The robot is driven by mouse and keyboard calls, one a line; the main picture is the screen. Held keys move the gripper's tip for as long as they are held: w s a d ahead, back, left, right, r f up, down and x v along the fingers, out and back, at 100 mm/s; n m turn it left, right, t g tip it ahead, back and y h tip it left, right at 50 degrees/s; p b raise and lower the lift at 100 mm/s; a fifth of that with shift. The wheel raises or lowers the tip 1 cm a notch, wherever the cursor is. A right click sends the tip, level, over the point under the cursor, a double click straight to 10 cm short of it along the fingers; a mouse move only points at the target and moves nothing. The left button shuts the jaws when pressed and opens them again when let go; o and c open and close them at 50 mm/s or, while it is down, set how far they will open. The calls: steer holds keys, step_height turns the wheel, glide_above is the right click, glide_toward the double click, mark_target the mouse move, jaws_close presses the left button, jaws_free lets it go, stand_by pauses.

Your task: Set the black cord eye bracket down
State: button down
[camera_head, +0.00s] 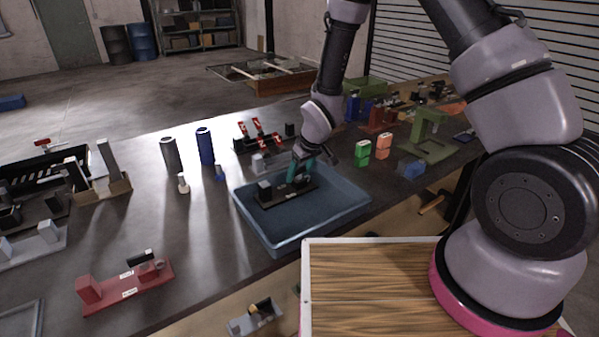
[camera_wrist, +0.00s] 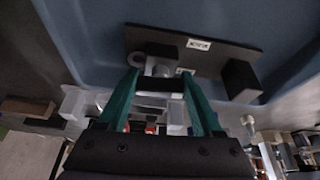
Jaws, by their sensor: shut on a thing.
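The black cord eye bracket (camera_head: 272,201) is a dark plate with upright blocks, inside the blue tray (camera_head: 287,243). In the wrist view the bracket (camera_wrist: 218,60) shows a white label, a black block near one end and a ring near the other. My gripper (camera_head: 293,176) reaches down into the tray from above. In the wrist view the two teal fingers of my gripper (camera_wrist: 157,76) are shut on the bracket near its ring end. The exact contact is partly hidden. I cannot tell whether the plate's underside touches the tray floor.
A red bracket (camera_head: 127,287) lies at front left. Bare tabletop lies between it and the tray.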

steer(key=shift+c, duration=0.2)
jaws_free()
steer(key=s+d+r+m+t, duration=0.1)
steer(key=s+d+r+m, duration=0.1)
steer(key=d+r, duration=0.5)
steer(key=s+d+r+m+h, duration=0.1)
steer(key=d+r, duration=0.2)
steer(key=r, duration=0.9)
steer(key=s+d+r+m+t, duration=0.1)
steer(key=s+d+r+m, duration=0.1)
steer(key=d+r, duration=0.55)
steer(key=s+d+r+m+t, duration=0.1)
steer(key=s+d+r+m, duration=0.2)
steer(key=s+r, duration=0.4)
steer(key=s+d+r+m, duration=0.4)
steer(key=s+d+r, duration=0.1)
steer(key=s+r, duration=0.3)
steer(key=shift+s+t, duration=0.15)
steer(key=shift+t, duration=0.25)
